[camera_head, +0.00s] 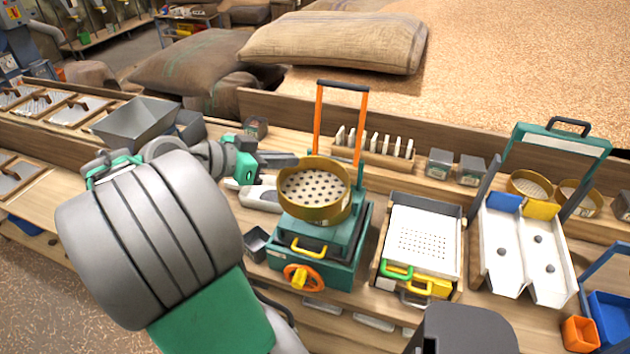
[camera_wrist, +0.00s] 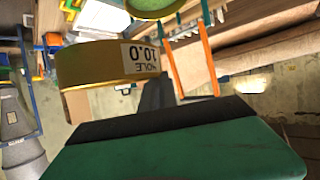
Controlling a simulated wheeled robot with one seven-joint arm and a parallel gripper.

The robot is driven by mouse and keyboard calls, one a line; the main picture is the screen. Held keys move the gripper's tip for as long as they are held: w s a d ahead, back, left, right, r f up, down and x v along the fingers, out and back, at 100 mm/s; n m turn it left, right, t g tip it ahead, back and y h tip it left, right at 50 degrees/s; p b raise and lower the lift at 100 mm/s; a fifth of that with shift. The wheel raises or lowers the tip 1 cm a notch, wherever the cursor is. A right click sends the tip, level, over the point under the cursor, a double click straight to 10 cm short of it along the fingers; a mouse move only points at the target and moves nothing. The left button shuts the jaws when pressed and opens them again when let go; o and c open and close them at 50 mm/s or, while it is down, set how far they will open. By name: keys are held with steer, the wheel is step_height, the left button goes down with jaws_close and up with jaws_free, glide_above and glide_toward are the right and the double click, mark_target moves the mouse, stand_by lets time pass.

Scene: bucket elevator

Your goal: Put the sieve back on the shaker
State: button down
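The sieve (camera_head: 328,213) is a round brass-coloured ring with a pale perforated plate. It is over the teal shaker (camera_head: 345,262), in front of its two orange posts. I cannot tell whether it touches the shaker. My gripper (camera_head: 290,160) is at the sieve's back left rim and appears shut on its wall. In the wrist view the sieve wall (camera_wrist: 85,68) shows a label reading HOLE 10.0, beside the dark, green-backed finger (camera_wrist: 180,130). A yellow-rimmed green round shape (camera_wrist: 155,6) shows at the top of that view, partly cut off.
A white perforated tray (camera_head: 425,240) with coloured handles stands right of the shaker. Further right is a two-channel white chute (camera_head: 520,250). A rack of pale slats (camera_head: 375,145) stands behind. A small grey cup (camera_head: 256,243) is left of the shaker. Two more sieves (camera_head: 530,184) lie at the right.

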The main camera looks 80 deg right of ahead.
steer(key=d+f+b, duration=0.6)
steer(key=d+f, duration=0.6)
steer(key=d, duration=0.1)
steer(key=shift+f, duration=0.25)
steer(key=c, duration=2)
jaws_free()
steer(key=shift+f, duration=0.15)
steer(key=o, duration=0.4)
steer(key=shift+c, duration=0.2)
